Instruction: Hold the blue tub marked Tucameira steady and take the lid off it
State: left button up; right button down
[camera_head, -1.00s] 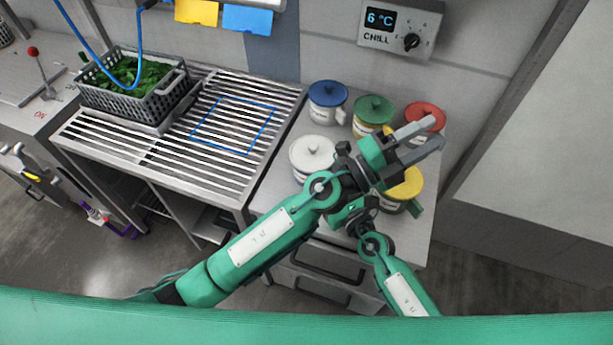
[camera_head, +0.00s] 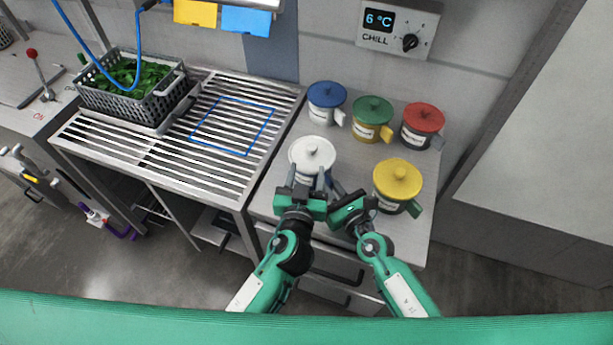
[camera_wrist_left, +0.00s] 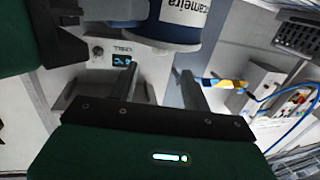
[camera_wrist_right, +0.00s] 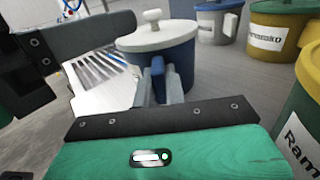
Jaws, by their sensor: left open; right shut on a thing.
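The blue tub (camera_wrist_right: 182,62) has a white knobbed lid (camera_head: 312,153) seated on it and stands upright on the counter. Its label, partly cut off, reads "cameira" in the left wrist view (camera_wrist_left: 185,12). My right gripper (camera_head: 336,189) is shut on the tub's blue handle (camera_wrist_right: 157,72), at its near right side. My left gripper (camera_head: 307,178) is open and empty at the tub's near side. In the left wrist view its fingers (camera_wrist_left: 158,80) point past the tub, with nothing between them.
Tubs with blue (camera_head: 326,95), green (camera_head: 373,110), red (camera_head: 423,118) and yellow (camera_head: 398,178) lids stand behind and to the right. A slatted drainboard (camera_head: 120,142) with a basket of greens (camera_head: 155,109) is to the left. A chill control box (camera_head: 398,28) hangs on the wall.

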aim_at(311, 150)
pick_arm(q)
jog(key=w, duration=0.3)
jog(key=w+d, duration=0.1)
jog(key=w, duration=0.7)
jog(key=shift+d+f, duration=0.15)
jog(key=shift+f, duration=0.1)
jog(key=shift+s, duration=0.1)
grip_shut()
jog(key=shift+r, duration=0.15)
dwell(0.3)
jog(key=shift+r, duration=1)
